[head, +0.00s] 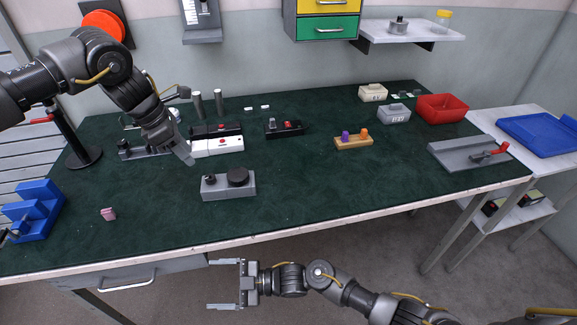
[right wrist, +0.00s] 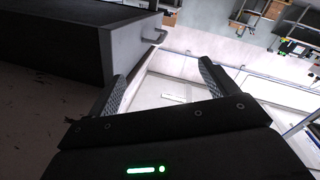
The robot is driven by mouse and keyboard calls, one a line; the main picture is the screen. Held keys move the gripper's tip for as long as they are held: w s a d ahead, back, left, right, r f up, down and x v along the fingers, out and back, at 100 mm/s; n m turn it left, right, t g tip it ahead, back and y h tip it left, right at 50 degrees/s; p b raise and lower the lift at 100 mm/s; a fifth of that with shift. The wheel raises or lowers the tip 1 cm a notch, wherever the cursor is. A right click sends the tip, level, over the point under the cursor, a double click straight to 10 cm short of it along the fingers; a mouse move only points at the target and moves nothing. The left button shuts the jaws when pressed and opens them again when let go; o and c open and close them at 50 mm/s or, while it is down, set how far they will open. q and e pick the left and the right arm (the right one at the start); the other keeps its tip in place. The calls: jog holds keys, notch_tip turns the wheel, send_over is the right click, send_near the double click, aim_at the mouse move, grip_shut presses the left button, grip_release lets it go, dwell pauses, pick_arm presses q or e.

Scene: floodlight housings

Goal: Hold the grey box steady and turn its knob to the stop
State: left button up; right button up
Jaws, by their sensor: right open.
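The grey box (head: 215,192) stands on the green table near its front middle. On its top are a large black knob (head: 238,176) at the right and a smaller dark knob (head: 210,180) at the left. My left gripper (head: 187,156) is above the table, behind and to the left of the grey box and apart from it. Its fingers overlap in the view, so I cannot tell whether they are parted. My right gripper (head: 210,284) is open and empty, in front of the table edge. Its parted fingers also show in the right wrist view (right wrist: 163,82).
Behind the grey box are a white box with a red button (head: 226,148) and a black box (head: 285,129). A wooden block with pegs (head: 353,142) is farther right. A blue stepped block (head: 35,211) and pink piece (head: 108,214) lie left. The table right of the grey box is clear.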

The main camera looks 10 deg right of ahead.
jog(key=s+d+r+n+g+h, duration=0.15)
jog(key=s+r+n+g, duration=0.35)
jog(key=r+n+g, duration=0.55)
jog(key=s+d+r+n+g+h, duration=0.15)
jog(key=s+r+n+g, duration=0.45)
jog(key=r, duration=0.7)
jog(key=n+t+y, duration=0.1)
jog(key=n+t, duration=1.1)
jog(key=n, duration=0.1)
send_over(253, 180)
jog(key=s+d, duration=0.3)
jog(key=d, duration=0.2)
notch_tip(253, 180, down, 2)
jog(key=w+d+f+n, duration=0.1)
jog(key=w+d+f+n+t+h, duration=0.1)
jog(key=d, duration=0.1)
jog(key=w+d+f+n+t+h, duration=0.1)
jog(key=d+f, duration=0.1)
jog(key=shift+w+d, duration=0.1)
jog(key=shift+w, duration=0.25)
jog(key=x, duration=1.1)
jog(key=shift+d, duration=0.1)
